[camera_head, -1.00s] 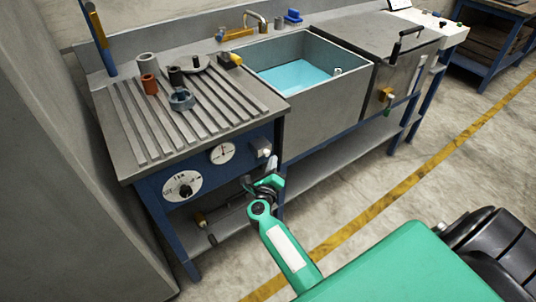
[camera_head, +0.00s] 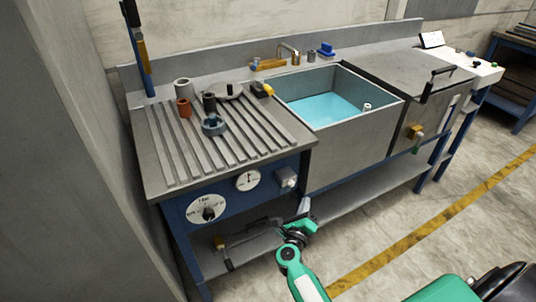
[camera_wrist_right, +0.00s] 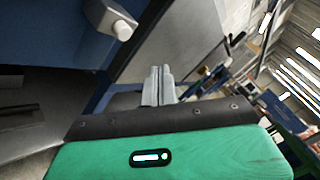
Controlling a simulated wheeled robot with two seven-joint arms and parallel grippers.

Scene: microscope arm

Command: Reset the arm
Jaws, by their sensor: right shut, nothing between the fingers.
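My right arm is green and reaches up from the lower edge of the head view. Its gripper (camera_head: 304,205) is in front of the bench's blue front panel, just below and right of a pale square knob (camera_head: 287,178). In the wrist view the two grey fingers (camera_wrist_right: 158,86) are together with nothing between them. The same pale knob (camera_wrist_right: 110,20) shows at the upper left there, apart from the fingers. My left gripper is in neither view. I see no microscope.
A steel bench has a ribbed drainboard (camera_head: 175,150) with several small cylindrical parts on it. A sink (camera_head: 393,112) with blue liquid and a lidded tank (camera_head: 400,73) stand to its right. A dial (camera_head: 208,209) and gauge (camera_head: 248,180) are on the front panel. Open floor lies at right.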

